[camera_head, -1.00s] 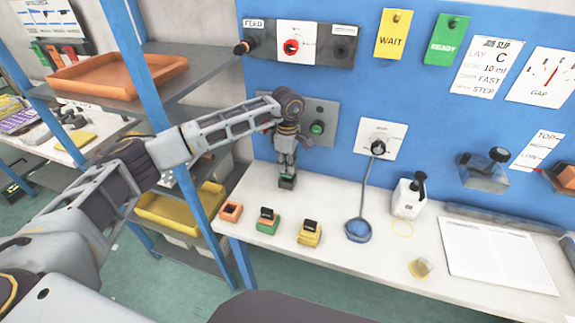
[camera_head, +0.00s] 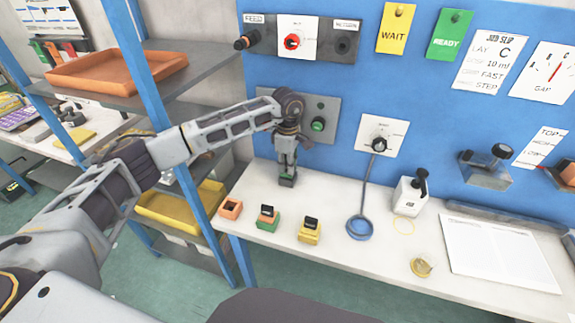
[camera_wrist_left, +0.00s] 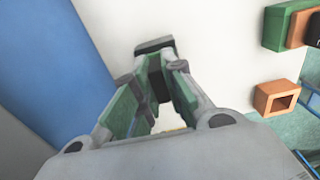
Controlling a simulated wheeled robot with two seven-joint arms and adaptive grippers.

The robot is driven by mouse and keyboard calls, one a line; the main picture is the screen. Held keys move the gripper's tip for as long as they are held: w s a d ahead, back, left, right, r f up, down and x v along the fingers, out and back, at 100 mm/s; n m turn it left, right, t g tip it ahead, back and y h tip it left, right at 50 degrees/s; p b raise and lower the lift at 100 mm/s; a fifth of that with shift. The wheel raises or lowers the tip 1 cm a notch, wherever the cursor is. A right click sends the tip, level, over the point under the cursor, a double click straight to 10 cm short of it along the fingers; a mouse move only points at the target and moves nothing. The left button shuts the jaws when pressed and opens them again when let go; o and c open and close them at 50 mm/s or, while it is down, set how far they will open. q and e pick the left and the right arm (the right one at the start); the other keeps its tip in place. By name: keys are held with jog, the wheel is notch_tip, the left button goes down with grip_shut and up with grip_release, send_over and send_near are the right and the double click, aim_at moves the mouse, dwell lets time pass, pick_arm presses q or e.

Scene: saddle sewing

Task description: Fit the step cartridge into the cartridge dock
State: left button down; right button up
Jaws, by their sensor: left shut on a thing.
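My left gripper (camera_head: 287,172) is low over the back of the white bench, pointing down. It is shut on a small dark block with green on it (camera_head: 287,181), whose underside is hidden. In the left wrist view the gripper (camera_wrist_left: 154,82) has its fingers around a dark block (camera_wrist_left: 153,46). I cannot tell whether the block touches the bench. No label marks it as the step cartridge, and I cannot tell which thing is the cartridge dock. A grey panel with a green button (camera_head: 318,124) is on the wall behind the gripper. My right gripper is not in view.
A blue post (camera_head: 165,110) stands left.

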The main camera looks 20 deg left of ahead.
pick_arm(q)
jog(key=shift+f, duration=0.45)
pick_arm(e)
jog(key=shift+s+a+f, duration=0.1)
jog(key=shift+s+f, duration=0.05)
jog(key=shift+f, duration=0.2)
pick_arm(q)
jog(key=c, duration=1.4)
grip_release()
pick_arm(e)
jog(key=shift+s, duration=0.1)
pick_arm(q)
jog(key=shift+r, duration=4.05)
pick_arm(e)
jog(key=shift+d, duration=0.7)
